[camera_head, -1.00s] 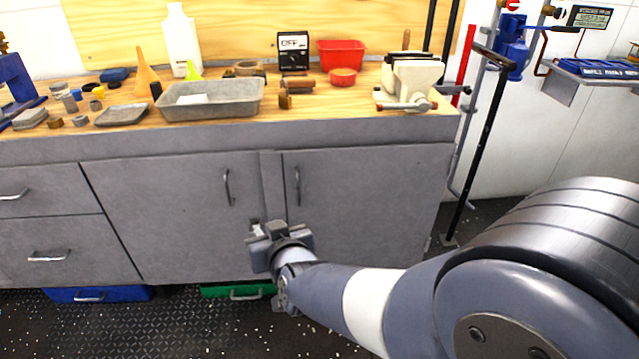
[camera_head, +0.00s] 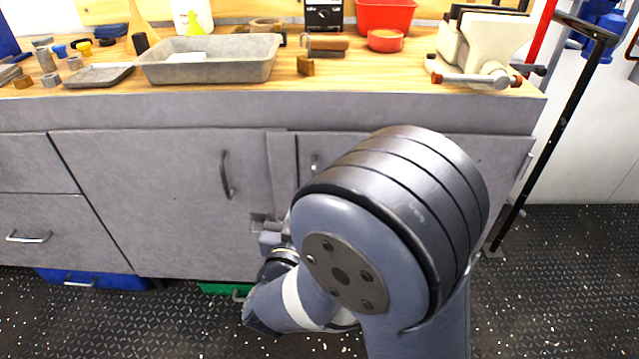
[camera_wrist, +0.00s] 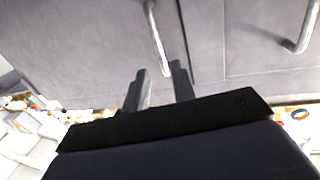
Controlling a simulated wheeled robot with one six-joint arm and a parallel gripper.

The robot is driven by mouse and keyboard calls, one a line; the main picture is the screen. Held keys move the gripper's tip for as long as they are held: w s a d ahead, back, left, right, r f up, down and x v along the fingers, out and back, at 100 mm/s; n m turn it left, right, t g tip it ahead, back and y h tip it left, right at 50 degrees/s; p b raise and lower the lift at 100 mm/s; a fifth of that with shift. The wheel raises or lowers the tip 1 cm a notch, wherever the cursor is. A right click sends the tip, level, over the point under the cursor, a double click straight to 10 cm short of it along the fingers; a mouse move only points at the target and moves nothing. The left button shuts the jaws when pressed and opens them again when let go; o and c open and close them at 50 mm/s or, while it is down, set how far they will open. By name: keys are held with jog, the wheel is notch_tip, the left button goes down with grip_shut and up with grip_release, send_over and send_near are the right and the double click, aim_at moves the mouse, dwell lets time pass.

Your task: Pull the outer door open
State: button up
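The grey cabinet has a left door (camera_head: 150,200) with an upright bar handle (camera_head: 226,175) and a right door (camera_head: 490,165) with its own bar handle (camera_head: 314,163), partly hidden by my arm. Both doors look shut. My gripper (camera_head: 264,224) is low in front of the strip between the doors, partly behind my arm. In the wrist view my gripper (camera_wrist: 159,70) has its two fingers apart and empty. A door handle (camera_wrist: 155,35) ends near the gap between the fingertips, and I cannot tell how far beyond them it is. A second handle (camera_wrist: 303,28) is at the right.
The wooden counter (camera_head: 225,93) above holds a grey tray (camera_head: 210,62), a red bin (camera_head: 385,15) and a cream vise (camera_head: 485,45). Drawers (camera_head: 30,225) are at left. Blue (camera_head: 95,280) and green (camera_head: 222,288) boxes sit under the cabinet. Open floor lies in front.

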jog(key=b+x, duration=0.2)
jog(key=x, duration=0.6)
jog(key=shift+w+d, duration=0.1)
jog(key=shift+w, duration=0.3)
jog(key=shift+c, duration=0.2)
grip_shut()
